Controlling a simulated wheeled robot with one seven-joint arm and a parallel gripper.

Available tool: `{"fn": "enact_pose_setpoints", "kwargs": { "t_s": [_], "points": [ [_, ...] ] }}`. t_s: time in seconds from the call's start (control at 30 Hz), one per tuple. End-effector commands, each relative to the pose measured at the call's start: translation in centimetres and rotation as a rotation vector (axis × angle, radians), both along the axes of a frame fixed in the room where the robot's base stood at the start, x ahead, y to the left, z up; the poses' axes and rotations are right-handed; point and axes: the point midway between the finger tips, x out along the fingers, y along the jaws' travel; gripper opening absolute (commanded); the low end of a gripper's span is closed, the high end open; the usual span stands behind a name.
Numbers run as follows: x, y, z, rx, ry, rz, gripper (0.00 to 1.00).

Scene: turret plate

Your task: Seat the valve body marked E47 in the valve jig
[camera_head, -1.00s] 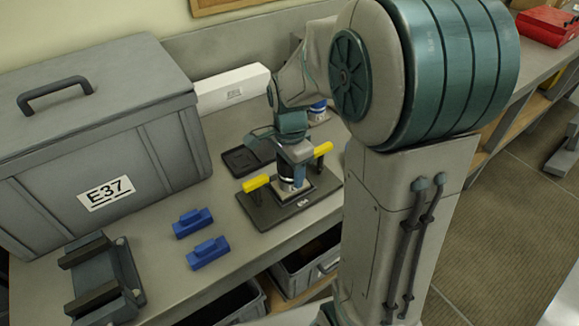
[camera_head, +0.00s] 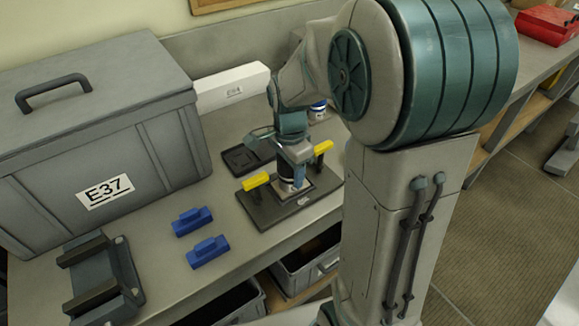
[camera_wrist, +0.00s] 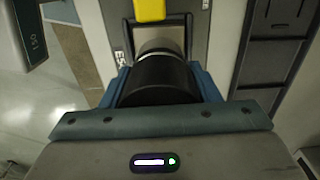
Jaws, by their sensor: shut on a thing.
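My gripper (camera_head: 292,168) points down and is shut on a dark cylindrical valve body (camera_wrist: 158,82). In the wrist view the black body lies between the blue fingers, with a pale ring at its far end. No mark on it can be read. The valve jig (camera_head: 262,212) is a dark plate on the bench with a yellow clamp handle on either side. The body stands between the handles, over the middle of the jig. Whether it is fully down in the nest cannot be told. Lettering on the jig is partly hidden in the wrist view.
A grey case (camera_head: 160,150) marked E37 stands at left. A shallow dark tray (camera_head: 240,158) and a white box (camera_head: 233,86) are behind the jig. Two blue blocks (camera_head: 208,252) and a dark cradle (camera_head: 122,268) lie front left. A blue-and-white thing (camera_head: 318,110) stands behind my arm.

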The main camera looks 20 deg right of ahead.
Motion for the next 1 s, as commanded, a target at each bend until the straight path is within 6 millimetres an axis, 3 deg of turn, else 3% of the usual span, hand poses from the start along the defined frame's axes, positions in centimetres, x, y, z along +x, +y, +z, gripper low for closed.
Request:
{"fn": "enact_pose_setpoints", "kwargs": {
  "t_s": [0.13, 0.17, 0.23, 0.63, 0.77, 1.0],
  "points": [
    [0.0, 0.0, 0.1, 0.0, -0.001, 0.0, 0.12],
    [0.0, 0.0, 0.1, 0.0, -0.001, 0.0, 0.64],
    [0.0, 0.0, 0.1, 0.0, -0.001, 0.0, 0.81],
    [0.1, 0.0, 0.9, 0.0, -0.003, 0.0, 0.81],
    [0.1, 0.0, 3.1, 0.0, -0.006, 0.0, 0.81],
    [0.1, 0.0, 8.7, 0.0, -0.006, 0.0, 0.81]
  ]
}}
